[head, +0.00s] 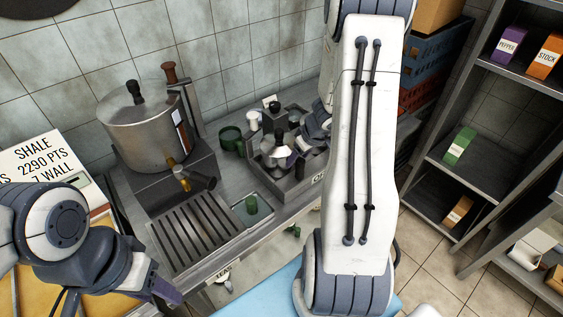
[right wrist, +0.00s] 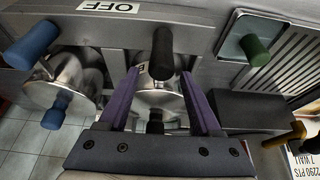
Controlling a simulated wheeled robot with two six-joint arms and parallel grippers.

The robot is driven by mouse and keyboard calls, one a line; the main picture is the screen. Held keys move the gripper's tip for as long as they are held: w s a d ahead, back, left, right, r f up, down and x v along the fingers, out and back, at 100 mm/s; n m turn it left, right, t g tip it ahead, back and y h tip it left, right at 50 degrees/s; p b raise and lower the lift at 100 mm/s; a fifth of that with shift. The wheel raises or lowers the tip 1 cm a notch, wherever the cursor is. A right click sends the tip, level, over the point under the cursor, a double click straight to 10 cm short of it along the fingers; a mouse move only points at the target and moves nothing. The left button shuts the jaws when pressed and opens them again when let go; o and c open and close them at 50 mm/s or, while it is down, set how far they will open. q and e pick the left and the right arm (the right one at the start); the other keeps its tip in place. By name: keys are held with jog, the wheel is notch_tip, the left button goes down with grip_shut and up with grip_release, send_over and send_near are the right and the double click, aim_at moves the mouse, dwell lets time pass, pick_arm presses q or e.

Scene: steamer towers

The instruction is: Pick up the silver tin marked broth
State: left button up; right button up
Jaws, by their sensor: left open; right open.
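A silver vessel (right wrist: 158,98) with a black handle and black knob lies between the fingers of my right gripper (right wrist: 159,74) in the right wrist view. A small pale label shows behind one finger, too cut off to read as broth. My right gripper is open, one purple finger on each side of the vessel; I cannot tell whether they touch it. In the head view a silver pot (head: 277,150) with a black knob stands by the counter's back, partly hidden by my right arm. My left gripper (head: 162,289) is open, low at the left, apart from the pot.
A silver vessel with blue handles (right wrist: 62,85) sits beside the right gripper. Shelves (head: 490,150) with small boxes stand at right.

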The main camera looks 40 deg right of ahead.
jog(key=x, duration=0.3)
jog(key=shift+f+b, duration=0.15)
jog(key=shift+b, duration=0.15)
grip_shut()
dwell(1.2)
